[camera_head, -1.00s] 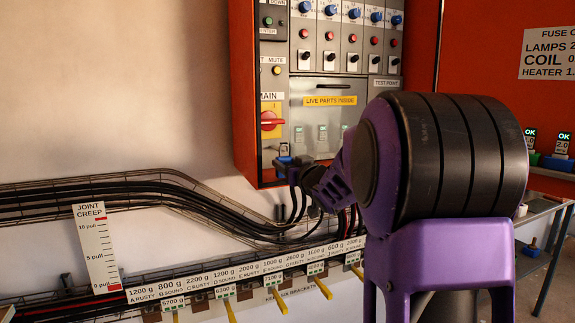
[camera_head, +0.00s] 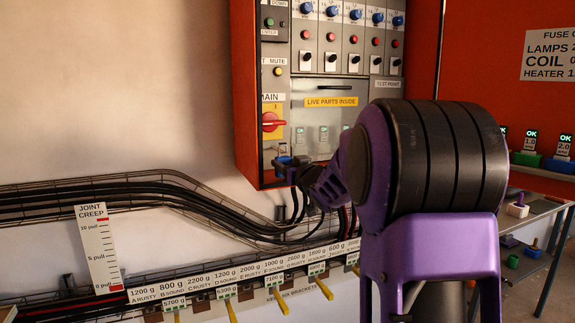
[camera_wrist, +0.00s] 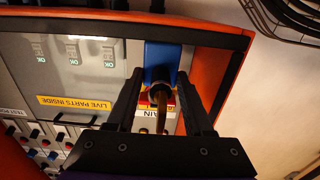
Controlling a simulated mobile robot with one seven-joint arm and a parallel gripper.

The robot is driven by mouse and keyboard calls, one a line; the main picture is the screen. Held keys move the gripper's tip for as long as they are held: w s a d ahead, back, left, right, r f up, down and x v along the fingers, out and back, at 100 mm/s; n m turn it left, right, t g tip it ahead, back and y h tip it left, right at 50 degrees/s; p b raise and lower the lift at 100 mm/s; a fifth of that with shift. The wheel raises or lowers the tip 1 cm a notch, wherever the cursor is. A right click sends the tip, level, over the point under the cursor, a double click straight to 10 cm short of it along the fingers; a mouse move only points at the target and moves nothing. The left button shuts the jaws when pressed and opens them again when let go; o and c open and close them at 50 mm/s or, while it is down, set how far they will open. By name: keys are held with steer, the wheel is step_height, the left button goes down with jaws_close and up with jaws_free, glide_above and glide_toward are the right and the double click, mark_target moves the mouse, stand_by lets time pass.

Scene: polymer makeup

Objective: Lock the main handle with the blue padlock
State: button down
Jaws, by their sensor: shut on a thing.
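The main handle (camera_head: 272,121) is a red rotary handle on a yellow plate at the left side of the orange cabinet. My gripper (camera_head: 288,161) is just below it at the cabinet's lower left, with a small blue thing at its tips. In the upside-down wrist view, my gripper (camera_wrist: 160,75) has its two dark fingers on either side of the blue padlock (camera_wrist: 162,57). A brownish rod-like part shows in front of it. The yellow and red of the main handle's plate (camera_wrist: 171,98) show partly behind. The shackle is not clear, and contact with the handle cannot be told.
The cabinet's grey door carries a yellow live-parts label (camera_head: 331,102), with switches and knobs above. Black cables (camera_head: 130,195) run along the wall below. A row of weight labels with yellow keys (camera_head: 277,301) is lower down. A shelf with coloured blocks (camera_head: 560,165) is at right.

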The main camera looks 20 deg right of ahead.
steer(key=shift+w+r, duration=0.1)
steer(key=shift+w, duration=0.95)
steer(key=shift+c, duration=1)
jaws_free()
steer(key=shift+s+a, duration=0.1)
steer(key=shift+s, duration=0.05)
